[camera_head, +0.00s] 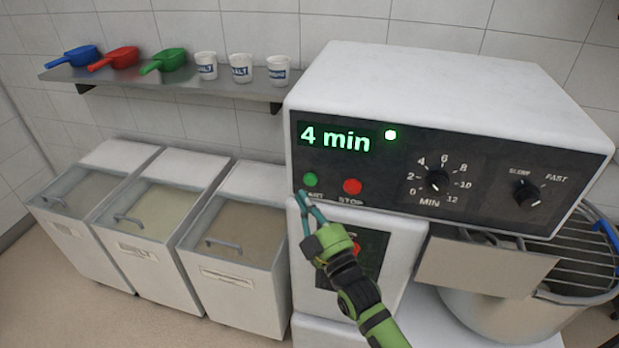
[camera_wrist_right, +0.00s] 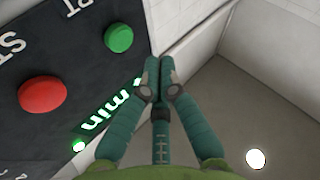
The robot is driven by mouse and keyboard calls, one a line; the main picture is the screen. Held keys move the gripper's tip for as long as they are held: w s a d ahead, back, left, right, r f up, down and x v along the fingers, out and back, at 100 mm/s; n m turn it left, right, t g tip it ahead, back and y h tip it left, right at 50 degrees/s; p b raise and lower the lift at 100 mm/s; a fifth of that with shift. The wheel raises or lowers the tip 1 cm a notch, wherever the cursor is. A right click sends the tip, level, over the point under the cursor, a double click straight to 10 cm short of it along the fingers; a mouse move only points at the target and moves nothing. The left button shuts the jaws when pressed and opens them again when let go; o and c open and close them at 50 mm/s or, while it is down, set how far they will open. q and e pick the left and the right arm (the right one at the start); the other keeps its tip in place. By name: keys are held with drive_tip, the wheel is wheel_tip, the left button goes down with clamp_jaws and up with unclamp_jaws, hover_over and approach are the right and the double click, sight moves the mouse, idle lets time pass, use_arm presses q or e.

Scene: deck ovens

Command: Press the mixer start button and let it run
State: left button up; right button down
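The mixer's black control panel (camera_head: 480,170) carries a green start button (camera_head: 310,180), a red stop button (camera_head: 352,186) and a display (camera_head: 335,138) reading "4 min". A small light (camera_head: 390,134) beside the display glows pale green. My right gripper (camera_head: 304,200) is below the green button in the head view, its fingers pointing up towards it. In the right wrist view the teal fingertips (camera_wrist_right: 159,75) are together with nothing between them, and the green button (camera_wrist_right: 119,38) shows clear of them. My left gripper is not in view.
A minute dial (camera_head: 437,181) and speed knob (camera_head: 526,193) sit right of the buttons. The mixer bowl (camera_head: 510,315) with its wire guard (camera_head: 580,250) is at the lower right. Ingredient bins (camera_head: 240,285) stand left; a shelf (camera_head: 190,89) holds scoops and tubs.

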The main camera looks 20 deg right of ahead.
drive_tip(key=shift+s+a+p, duration=0.35)
drive_tip(key=shift+s+a, duration=0.4)
drive_tip(key=shift+s, duration=0.3)
drive_tip(key=s+f+m+g+h, duration=0.1)
drive_tip(key=s+f+g, duration=0.25)
drive_tip(key=f, duration=0.85)
drive_tip(key=s+d+f+m+g, duration=0.1)
drive_tip(key=s+f+g, duration=0.25)
drive_tip(key=f, duration=0.85)
drive_tip(key=s+f+m+g+h, duration=0.1)
drive_tip(key=s+f+g, duration=0.25)
drive_tip(key=f, duration=0.95)
drive_tip(key=s+d+f+g, duration=0.2)
drive_tip(key=s+f, duration=0.4)
drive_tip(key=s, duration=0.5)
drive_tip(key=s+d+f+m+g+h+b, duration=0.1)
drive_tip(key=s+f+g, duration=0.3)
drive_tip(key=s+f, duration=0.3)
drive_tip(key=s+d+f+m+g, duration=0.1)
drive_tip(key=s+f, duration=0.5)
drive_tip(key=s, duration=1.1)
drive_tip(key=d+g, duration=0.1)
drive_tip(key=g, duration=0.1)
drive_tip(key=shift+d+f+g, duration=0.15)
drive_tip(key=shift+d+g, duration=0.2)
